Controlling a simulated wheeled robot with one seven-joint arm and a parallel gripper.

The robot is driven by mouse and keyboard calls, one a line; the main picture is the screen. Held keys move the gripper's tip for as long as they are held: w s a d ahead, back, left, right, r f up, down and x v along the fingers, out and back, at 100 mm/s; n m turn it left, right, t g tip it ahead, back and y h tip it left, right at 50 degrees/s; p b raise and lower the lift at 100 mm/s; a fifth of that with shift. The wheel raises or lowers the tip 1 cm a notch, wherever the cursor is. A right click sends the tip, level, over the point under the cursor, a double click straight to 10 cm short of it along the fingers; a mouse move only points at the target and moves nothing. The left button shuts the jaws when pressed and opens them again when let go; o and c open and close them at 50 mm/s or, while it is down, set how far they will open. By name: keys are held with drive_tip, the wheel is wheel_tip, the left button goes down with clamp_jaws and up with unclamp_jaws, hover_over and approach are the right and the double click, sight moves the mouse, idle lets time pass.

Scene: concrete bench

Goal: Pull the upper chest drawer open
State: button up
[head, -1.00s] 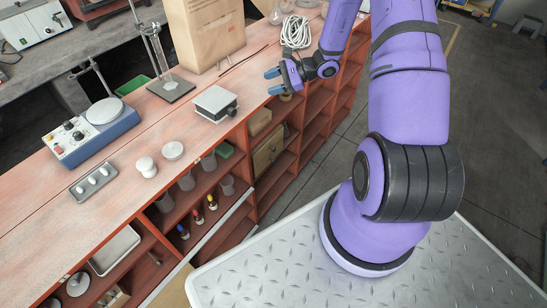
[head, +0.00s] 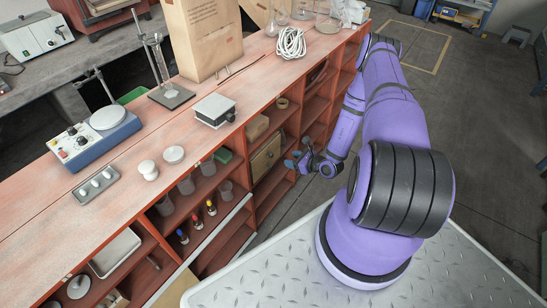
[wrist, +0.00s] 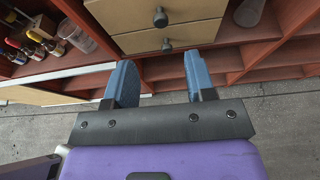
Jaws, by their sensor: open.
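The small wooden chest (head: 265,157) stands in a shelf bay under the bench top. The wrist view shows its upper drawer (wrist: 120,17) with a dark round knob (wrist: 160,17), and a lower drawer (wrist: 135,40) with its own knob (wrist: 167,44). Both drawers look shut. My gripper (head: 295,155) is just right of the chest in the head view. In the wrist view my gripper (wrist: 160,73) is open, its two blue fingers apart and empty, pointing toward the chest. Both knobs lie beyond the fingertips, untouched, near the middle between them.
Shelf dividers flank the chest. Dropper bottles (wrist: 35,45) and a clear beaker (wrist: 75,35) stand to its left; another clear vessel (wrist: 249,12) shows at right. A grey box (head: 214,110) sits on the bench top above. Open floor (wrist: 290,120) lies below.

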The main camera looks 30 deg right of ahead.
sight(272, 155)
drive_tip(key=x, duration=1)
drive_tip(key=shift+w+a+f, duration=0.15)
drive_tip(key=shift+w+f, duration=0.1)
drive_tip(key=shift+f, duration=0.1)
clamp_jaws()
drive_tip(key=shift+s, duration=0.1)
